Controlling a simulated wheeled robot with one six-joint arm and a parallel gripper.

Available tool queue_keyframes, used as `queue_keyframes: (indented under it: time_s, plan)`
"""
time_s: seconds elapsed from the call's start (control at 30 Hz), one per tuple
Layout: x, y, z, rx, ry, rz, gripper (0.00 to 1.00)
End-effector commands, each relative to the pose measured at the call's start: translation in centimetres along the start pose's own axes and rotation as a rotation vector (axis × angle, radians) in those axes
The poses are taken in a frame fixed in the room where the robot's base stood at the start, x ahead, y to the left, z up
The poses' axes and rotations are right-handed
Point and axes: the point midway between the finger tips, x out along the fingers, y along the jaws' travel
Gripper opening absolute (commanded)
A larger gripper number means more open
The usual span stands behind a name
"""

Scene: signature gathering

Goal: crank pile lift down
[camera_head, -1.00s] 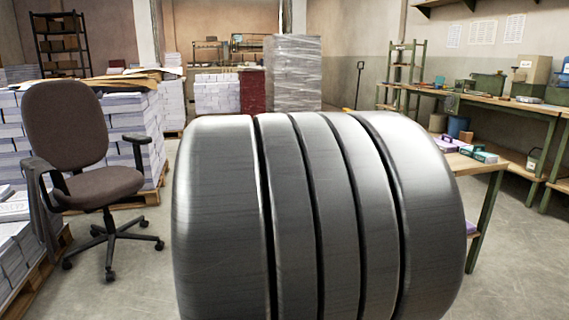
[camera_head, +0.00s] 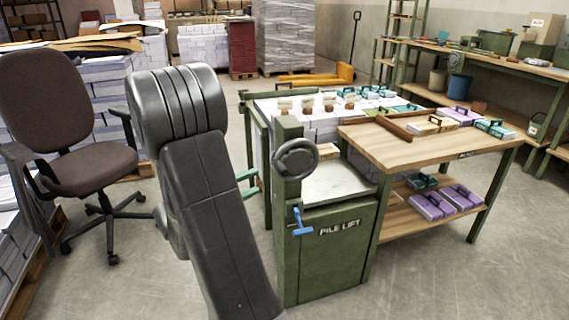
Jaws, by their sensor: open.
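The pile lift (camera_head: 325,262) is a green cabinet with "PILE LIFT" lettered on its front, right of centre. A dark round handwheel (camera_head: 296,158) is fixed on its upright post. A blue handle (camera_head: 300,222) sticks out lower on the same post. A pale flat surface (camera_head: 333,182) lies in the top of the lift, and a stack of white paper shows behind it. My dark grey arm stands to the left of the lift, apart from the handwheel in the picture. My gripper is not in view.
A wooden table (camera_head: 400,151) with purple and teal boxes adjoins the lift on the right. An office chair (camera_head: 68,140) stands at the left, beside paper stacks. A yellow pallet truck (camera_head: 318,80) is behind. The floor in front is clear.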

Motion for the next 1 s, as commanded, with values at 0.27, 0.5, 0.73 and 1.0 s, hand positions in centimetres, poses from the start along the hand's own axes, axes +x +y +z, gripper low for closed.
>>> queue_keyframes:
  time_s: [0.27,0.5,0.73,1.0]
  plan:
    - [4.2,-0.1,0.2,0.000,-0.008,-0.003,0.44]
    - [8.2,-0.1,0.3,-0.001,-0.008,-0.004,0.44]
    - [11.5,-0.1,0.2,-0.001,-0.007,-0.003,0.44]
    - [13.1,-0.1,0.2,-0.002,-0.004,-0.003,0.44]
